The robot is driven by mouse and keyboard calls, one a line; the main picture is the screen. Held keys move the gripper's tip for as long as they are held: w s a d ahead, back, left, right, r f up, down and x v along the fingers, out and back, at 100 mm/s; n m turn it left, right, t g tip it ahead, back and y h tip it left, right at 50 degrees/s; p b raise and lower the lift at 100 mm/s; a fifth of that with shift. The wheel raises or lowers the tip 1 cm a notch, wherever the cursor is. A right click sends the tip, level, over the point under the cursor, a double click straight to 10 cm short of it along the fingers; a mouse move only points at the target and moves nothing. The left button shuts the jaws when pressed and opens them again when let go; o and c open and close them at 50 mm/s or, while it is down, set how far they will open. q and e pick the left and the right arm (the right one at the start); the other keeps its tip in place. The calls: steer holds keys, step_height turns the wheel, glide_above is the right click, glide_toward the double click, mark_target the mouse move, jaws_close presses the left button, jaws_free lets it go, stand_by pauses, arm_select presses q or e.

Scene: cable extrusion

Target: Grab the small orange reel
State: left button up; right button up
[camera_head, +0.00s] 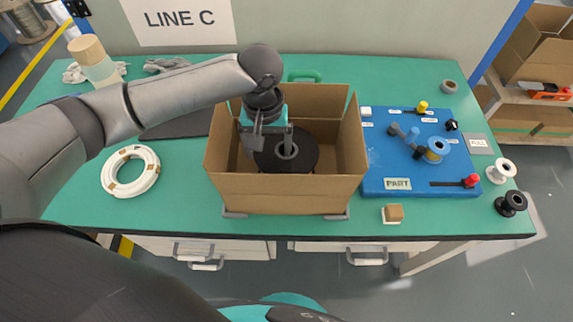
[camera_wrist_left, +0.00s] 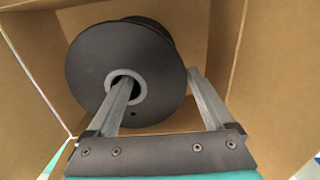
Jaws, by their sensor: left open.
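I see no plainly orange reel. A large black reel (camera_head: 300,160) is inside the open cardboard box (camera_head: 290,193); its round flange (camera_wrist_left: 88,65) and light hub ring fill much of the left wrist view. My left gripper (camera_head: 272,147) reaches down into the box and is open. In the left wrist view, one finger of the left gripper (camera_wrist_left: 158,76) lies over the hub hole and the other is by the flange's right edge; contact cannot be told. My right gripper is not in view.
The box walls surround my left gripper closely. The blue board (camera_head: 385,160) with knobs stands right of the box. A white reel (camera_head: 501,170) and small black reel (camera_head: 511,203) are at the table's right edge. A white coil (camera_head: 131,170) lies left of the box.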

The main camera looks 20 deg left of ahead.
arm_select(q)
steer(key=shift+f, duration=0.85)
step_height(320, 180, down, 4)
steer(key=shift+f+b, duration=0.1)
steer(key=shift+b, duration=0.85)
jaws_close()
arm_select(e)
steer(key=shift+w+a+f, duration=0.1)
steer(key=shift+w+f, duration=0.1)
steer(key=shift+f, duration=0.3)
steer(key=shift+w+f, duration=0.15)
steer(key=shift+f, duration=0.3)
